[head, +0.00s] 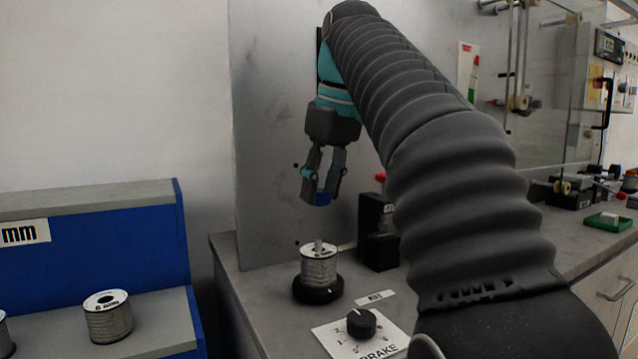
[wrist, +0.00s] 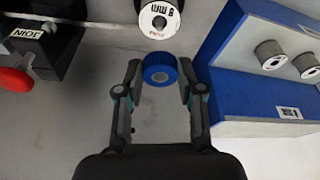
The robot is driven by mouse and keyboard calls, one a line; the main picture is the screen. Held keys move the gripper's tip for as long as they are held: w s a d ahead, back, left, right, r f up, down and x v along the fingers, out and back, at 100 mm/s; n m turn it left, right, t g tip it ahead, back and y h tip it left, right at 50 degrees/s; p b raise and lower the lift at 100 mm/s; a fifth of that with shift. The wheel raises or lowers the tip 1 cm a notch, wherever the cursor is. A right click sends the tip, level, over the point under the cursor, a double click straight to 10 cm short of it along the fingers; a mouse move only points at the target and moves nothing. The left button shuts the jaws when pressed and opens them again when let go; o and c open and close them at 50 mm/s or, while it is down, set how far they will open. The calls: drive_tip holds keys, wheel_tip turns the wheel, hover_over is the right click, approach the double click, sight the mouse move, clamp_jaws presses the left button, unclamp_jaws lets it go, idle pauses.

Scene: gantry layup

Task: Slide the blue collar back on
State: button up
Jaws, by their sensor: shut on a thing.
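The blue collar (head: 322,198) is between the fingertips of my gripper (head: 319,190), which is shut on it. In the wrist view the collar (wrist: 160,69) shows as a blue ring with a pale centre, between the two fingers of my gripper (wrist: 158,82). My gripper points down and holds the collar in the air above a wire spool (head: 319,265). That spool sits on a round black base on the bench, with a short pale post at its top centre. In the wrist view this spool (wrist: 158,18) is just beyond the collar, cut by the top edge.
A brake knob (head: 361,323) is in front of the spool. A black block (head: 378,230) with a red knob stands to its right. A blue rack (head: 150,232) at left holds spare spools (head: 107,314). A grey panel rises behind my gripper.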

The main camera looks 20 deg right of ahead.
sight(319, 241)
drive_tip(key=shift+f+b, duration=1.75)
drive_tip(key=shift+f, duration=0.75)
drive_tip(key=shift+p, duration=0.75)
drive_tip(key=shift+f+b, duration=1.05)
drive_tip(key=shift+f, duration=0.35)
drive_tip(key=o, duration=1.2)
drive_tip(key=shift+o, duration=0.2)
drive_tip(key=shift+r, duration=0.1)
